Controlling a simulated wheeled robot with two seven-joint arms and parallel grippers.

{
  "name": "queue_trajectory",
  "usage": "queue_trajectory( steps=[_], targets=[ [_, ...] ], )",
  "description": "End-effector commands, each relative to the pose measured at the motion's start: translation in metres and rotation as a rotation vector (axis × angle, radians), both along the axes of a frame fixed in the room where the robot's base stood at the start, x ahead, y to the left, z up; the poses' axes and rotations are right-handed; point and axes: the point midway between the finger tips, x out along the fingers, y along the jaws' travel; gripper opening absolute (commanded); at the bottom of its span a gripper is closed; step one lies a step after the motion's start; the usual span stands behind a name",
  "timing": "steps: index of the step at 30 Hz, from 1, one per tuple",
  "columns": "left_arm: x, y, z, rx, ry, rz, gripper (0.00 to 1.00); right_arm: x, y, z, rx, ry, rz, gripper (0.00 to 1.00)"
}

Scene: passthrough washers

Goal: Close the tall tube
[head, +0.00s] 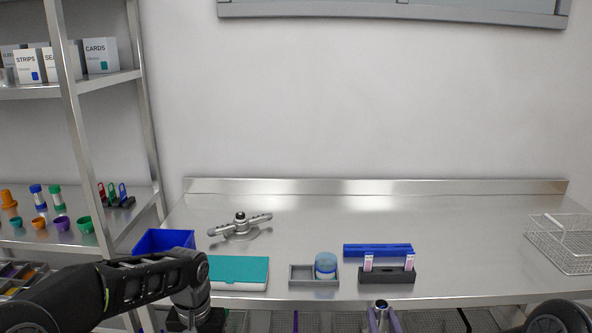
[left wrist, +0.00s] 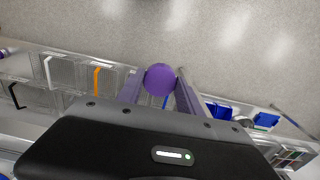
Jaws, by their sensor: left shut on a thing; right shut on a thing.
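My left gripper (left wrist: 160,88) has purple fingers, shut on a round purple thing (left wrist: 161,77) that looks like a cap or the end of a tube, seen end-on. In the head view the left arm comes in from the left and its hand is at the bottom edge, with the fingers out of view. My right gripper (head: 380,312) shows its fingertips at the bottom edge, in front of the bench. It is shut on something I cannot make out. I cannot clearly identify the tall tube in either view.
The steel bench (head: 460,235) holds a grey tray (head: 300,281) with a blue-topped jar (head: 326,262), a black rack (head: 386,276), a blue rack (head: 378,250), a teal-lidded box (head: 240,270), a grey rotor (head: 240,224) and a wire basket (head: 570,240). The bench's right-centre is clear.

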Motion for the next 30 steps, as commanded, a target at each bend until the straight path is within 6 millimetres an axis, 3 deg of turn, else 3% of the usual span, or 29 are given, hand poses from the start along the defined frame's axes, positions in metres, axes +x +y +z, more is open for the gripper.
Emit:
queue_trajectory(
  steps=[20, 26, 30],
  targets=[
    [0.000, 0.000, 0.000, 0.000, 0.000, 0.000, 0.05, 0.000, 0.001, 0.001, 0.000, -0.003, 0.004, 0.00],
    [0.000, 0.000, 0.000, 0.000, 0.000, 0.000, 0.05, -0.008, 0.012, -0.005, -0.002, -0.002, 0.057, 0.00],
    [0.000, 0.000, 0.000, 0.000, 0.000, 0.000, 0.05, -0.022, 0.033, -0.015, 0.000, 0.001, 0.148, 0.00]
  ],
)
